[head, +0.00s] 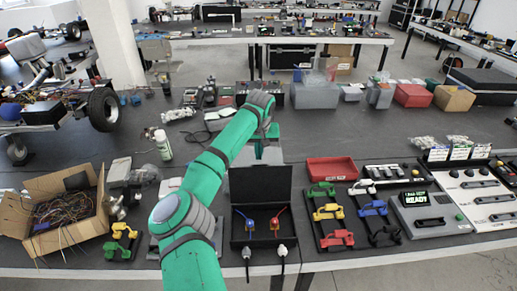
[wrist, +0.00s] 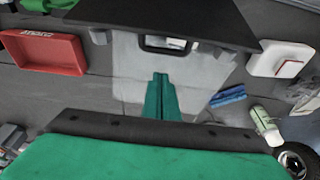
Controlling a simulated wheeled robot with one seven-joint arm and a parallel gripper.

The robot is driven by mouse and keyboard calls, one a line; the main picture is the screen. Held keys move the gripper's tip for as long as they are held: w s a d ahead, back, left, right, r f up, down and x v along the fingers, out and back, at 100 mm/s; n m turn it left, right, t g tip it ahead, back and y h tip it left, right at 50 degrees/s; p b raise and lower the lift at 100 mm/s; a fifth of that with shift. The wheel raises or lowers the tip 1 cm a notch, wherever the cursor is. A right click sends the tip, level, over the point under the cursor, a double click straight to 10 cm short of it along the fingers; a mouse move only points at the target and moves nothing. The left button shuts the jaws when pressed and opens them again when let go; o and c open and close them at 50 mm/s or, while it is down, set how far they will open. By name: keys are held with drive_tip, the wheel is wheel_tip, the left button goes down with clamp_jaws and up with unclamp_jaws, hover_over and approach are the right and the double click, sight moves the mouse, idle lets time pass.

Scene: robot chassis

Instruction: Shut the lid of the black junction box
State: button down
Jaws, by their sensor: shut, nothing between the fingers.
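The black junction box (head: 264,238) sits near the front edge of the table. Its lid (head: 260,184) stands raised at the back of the box, about upright. Red and blue wires and two plugs show inside and in front. My gripper reaches over from the left and points down behind the lid; its body (head: 269,150) shows just above the lid's top edge, and the fingertips are hidden there. In the wrist view my gripper's green fingers (wrist: 160,78) are together with nothing between them. The dark lid (wrist: 165,18) spans the top of that view, beyond the fingertips; contact cannot be told.
A red tray (head: 331,169) lies right of the lid; it also shows in the wrist view (wrist: 42,52). Colored clamps (head: 328,212) and a grey device (head: 425,213) stand farther right. A cardboard box (head: 60,238) and spray bottle (head: 163,145) stand left.

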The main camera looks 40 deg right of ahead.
drive_tip(key=shift+s+a, duration=0.4)
drive_tip(key=shift+s, duration=0.25)
drive_tip(key=shift+s+a, duration=0.4)
drive_tip(key=shift+s, duration=0.2)
